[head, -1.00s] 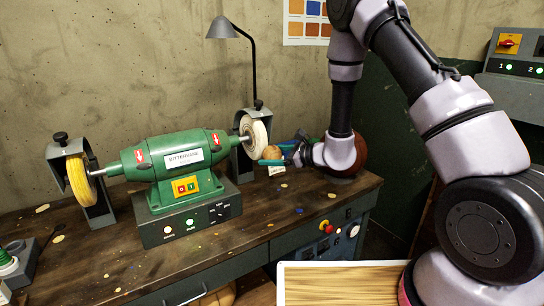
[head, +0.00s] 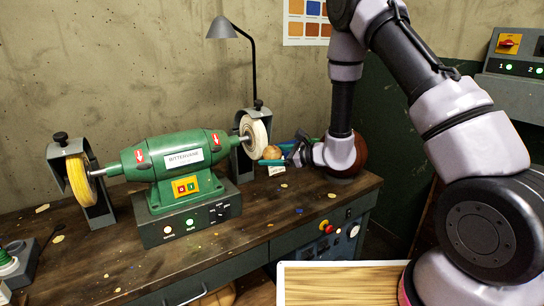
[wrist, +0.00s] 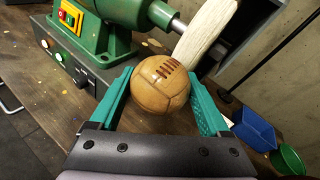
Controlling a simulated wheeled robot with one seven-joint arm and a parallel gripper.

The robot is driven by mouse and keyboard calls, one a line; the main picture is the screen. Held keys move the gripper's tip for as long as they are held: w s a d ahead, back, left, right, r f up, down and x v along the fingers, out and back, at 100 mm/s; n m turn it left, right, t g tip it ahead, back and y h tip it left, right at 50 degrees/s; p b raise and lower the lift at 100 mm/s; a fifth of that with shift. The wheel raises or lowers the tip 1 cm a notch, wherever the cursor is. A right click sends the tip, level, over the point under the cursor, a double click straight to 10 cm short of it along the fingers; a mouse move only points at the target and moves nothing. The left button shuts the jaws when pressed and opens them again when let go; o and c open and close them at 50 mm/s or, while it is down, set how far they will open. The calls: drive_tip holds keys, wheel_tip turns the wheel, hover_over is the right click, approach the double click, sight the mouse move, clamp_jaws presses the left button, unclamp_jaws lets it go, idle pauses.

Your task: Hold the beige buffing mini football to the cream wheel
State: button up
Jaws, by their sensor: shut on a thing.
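The beige mini football (wrist: 160,84), a tan ball with brown lacing, sits between the teal fingers of my gripper (wrist: 162,98) in the wrist view. My gripper is shut on it. In the head view the ball (head: 272,153) is partly hidden by a finger and lies just right of the cream wheel (head: 257,138), at its lower part. In the wrist view the wheel (wrist: 207,35) is right behind the ball's upper right edge. The two look very close; I cannot tell for sure whether they touch.
The green grinder (head: 183,160) carries a yellow wheel (head: 78,178) at its left end. A blue bin (wrist: 253,130) and a green container (wrist: 287,160) stand right of my gripper. A brown ball (head: 359,155) is partly behind my wrist. The bench front is mostly clear.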

drive_tip(key=shift+a+r, duration=0.25)
drive_tip(key=shift+a, duration=0.15)
drive_tip(key=shift+s+d+f, duration=0.15)
drive_tip(key=shift+s+d, duration=0.1)
drive_tip(key=shift+s, duration=0.2)
drive_tip(key=shift+s+d+f, duration=0.1)
drive_tip(key=shift+s+d, duration=0.1)
drive_tip(key=shift+s, duration=0.2)
drive_tip(key=shift+s+d+f, duration=0.3)
drive_tip(key=shift+s+d, duration=0.55)
drive_tip(key=shift+s, duration=0.15)
drive_tip(key=shift+s+d+f, duration=0.25)
drive_tip(key=shift+s+d, duration=0.6)
drive_tip(key=shift+s, duration=0.15)
